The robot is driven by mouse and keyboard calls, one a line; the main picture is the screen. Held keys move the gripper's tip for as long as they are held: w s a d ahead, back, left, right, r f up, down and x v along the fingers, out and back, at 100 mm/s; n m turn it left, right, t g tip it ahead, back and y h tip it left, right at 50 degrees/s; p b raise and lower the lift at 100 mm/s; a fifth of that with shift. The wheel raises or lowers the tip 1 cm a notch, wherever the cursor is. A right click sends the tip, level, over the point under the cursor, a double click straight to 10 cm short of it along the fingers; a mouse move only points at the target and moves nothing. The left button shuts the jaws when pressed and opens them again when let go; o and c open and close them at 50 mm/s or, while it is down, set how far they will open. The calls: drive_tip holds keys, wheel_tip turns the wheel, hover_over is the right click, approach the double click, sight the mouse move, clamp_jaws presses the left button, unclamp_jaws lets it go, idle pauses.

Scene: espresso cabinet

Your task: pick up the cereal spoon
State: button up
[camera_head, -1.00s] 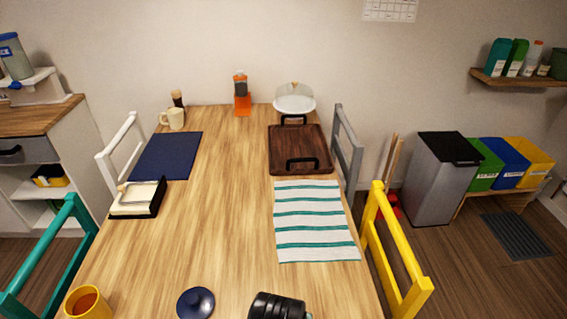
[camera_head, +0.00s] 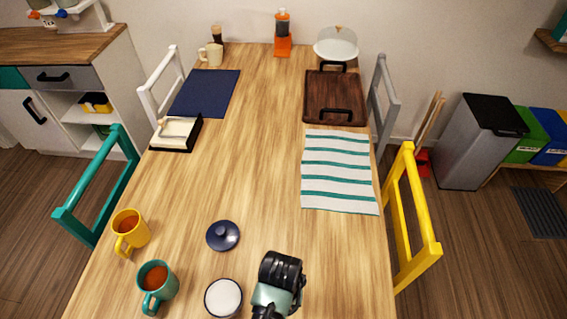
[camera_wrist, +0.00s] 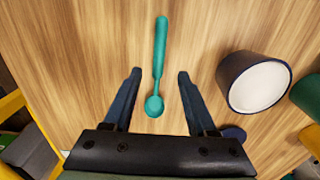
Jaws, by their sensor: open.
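A teal spoon (camera_wrist: 160,48), which I take to be the cereal spoon, lies on the wooden table in the wrist view. Its handle points to the top of the picture and its round bowl points toward my gripper. My gripper (camera_wrist: 158,73) is open, with one finger on each side of the spoon and visible gaps to both. Nothing is held. I cannot tell the height of the fingers above the table. In the head view my arm's end (camera_head: 280,282) is at the bottom of the table, and the spoon does not show there.
A blue lid (camera_head: 222,236), a yellow mug (camera_head: 130,232) and a teal mug (camera_head: 157,287) are nearby. The table's middle is clear.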

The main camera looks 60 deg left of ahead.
drive_tip(key=shift+w+f, duration=0.15)
drive_tip(key=shift+f, duration=2.2)
clamp_jaws()
